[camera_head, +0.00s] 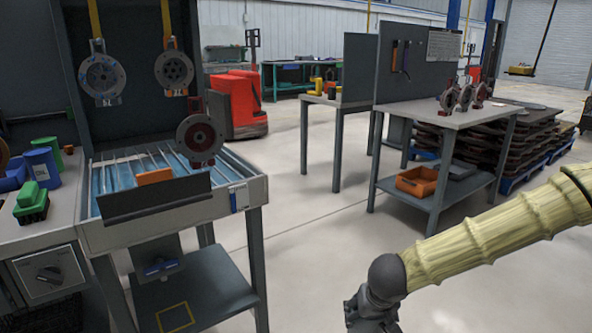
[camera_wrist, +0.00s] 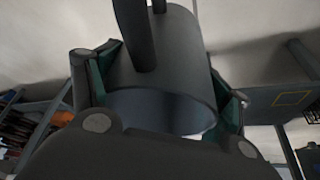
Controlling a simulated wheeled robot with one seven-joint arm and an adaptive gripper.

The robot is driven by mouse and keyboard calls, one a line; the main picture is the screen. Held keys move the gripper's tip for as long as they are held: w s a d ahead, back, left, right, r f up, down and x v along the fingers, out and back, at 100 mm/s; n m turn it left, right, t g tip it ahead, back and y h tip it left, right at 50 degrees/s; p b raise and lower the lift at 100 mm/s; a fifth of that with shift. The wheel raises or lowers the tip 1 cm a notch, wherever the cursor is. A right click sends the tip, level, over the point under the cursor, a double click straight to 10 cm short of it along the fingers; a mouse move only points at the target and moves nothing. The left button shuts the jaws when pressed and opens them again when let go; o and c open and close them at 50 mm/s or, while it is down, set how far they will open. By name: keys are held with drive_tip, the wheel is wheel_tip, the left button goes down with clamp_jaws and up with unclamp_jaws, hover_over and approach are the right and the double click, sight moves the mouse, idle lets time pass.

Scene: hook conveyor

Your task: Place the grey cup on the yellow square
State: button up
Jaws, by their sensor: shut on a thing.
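The grey cup (camera_wrist: 165,70) fills the middle of the wrist view, tilted in that picture, with its open rim towards the camera. My gripper (camera_wrist: 158,85) is shut on the cup, with a finger on either side of its wall. In the head view my gripper (camera_head: 372,312) is at the bottom edge, right of the workbench; the cup cannot be made out clearly there. The yellow square (camera_head: 174,317) is an outline on the grey lower shelf under the bench. It also shows at the right in the wrist view (camera_wrist: 293,98), apart from the cup.
The shelf (camera_head: 215,290) has a bench leg (camera_head: 257,265) at its right front corner and the conveyor bench (camera_head: 170,215) above it. A blue-handled item (camera_head: 160,267) is near the shelf's back. A grey table (camera_head: 450,115) stands at the right. Open floor (camera_head: 315,240) lies between.

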wheel_tip(320, 180, up, 26)
drive_tip(key=w+p, duration=0.3)
drive_tip(key=p, duration=2.7)
drive_tip(key=s+f, duration=0.6)
drive_tip(key=f, duration=0.2)
drive_tip(key=shift+s, duration=0.3)
drive_tip(key=shift+d, duration=0.1)
